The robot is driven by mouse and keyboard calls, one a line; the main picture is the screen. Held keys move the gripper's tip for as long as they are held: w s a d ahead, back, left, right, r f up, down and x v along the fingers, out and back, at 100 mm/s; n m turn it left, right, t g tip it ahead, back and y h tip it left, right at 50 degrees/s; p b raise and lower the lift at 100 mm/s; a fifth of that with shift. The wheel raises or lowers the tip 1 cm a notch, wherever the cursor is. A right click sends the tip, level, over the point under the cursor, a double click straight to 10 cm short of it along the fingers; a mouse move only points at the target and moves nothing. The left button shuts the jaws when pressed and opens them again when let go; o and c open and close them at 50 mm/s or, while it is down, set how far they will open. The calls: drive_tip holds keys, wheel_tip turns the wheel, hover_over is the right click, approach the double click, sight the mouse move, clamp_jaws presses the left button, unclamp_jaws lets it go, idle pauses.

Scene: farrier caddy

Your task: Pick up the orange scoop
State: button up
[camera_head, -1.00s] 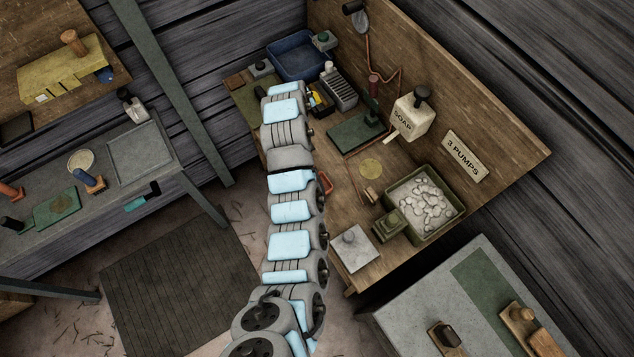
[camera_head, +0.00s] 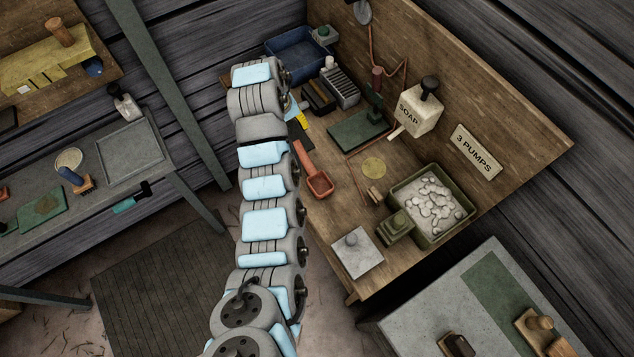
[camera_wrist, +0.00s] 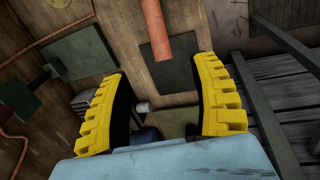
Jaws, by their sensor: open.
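The orange scoop (camera_head: 319,182) lies on the wooden bench just right of my arm, its handle pointing up and left towards the back of the bench. In the wrist view its orange handle (camera_wrist: 158,32) enters from the top, with the near end just beyond and between my fingertips; the scoop's bowl is out of that view. My gripper (camera_wrist: 160,68) has two yellow ribbed fingers spread wide with nothing between them. In the head view my arm hides most of the gripper, and only a bit of yellow finger shows beside the scoop's handle.
A blue bin (camera_head: 282,48) is at the back.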

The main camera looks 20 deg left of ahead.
sight(300, 150)
drive_tip(key=shift+w+d+f, duration=0.25)
drive_tip(key=shift+d+f, duration=0.1)
drive_tip(key=shift+f, duration=1.8)
drive_tip(key=shift+w+d+f, duration=0.3)
drive_tip(key=shift+f, duration=1.9)
drive_tip(key=shift+w+d+f, duration=0.25)
drive_tip(key=shift+d+f, duration=0.1)
drive_tip(key=shift+f, duration=1.8)
clamp_jaws()
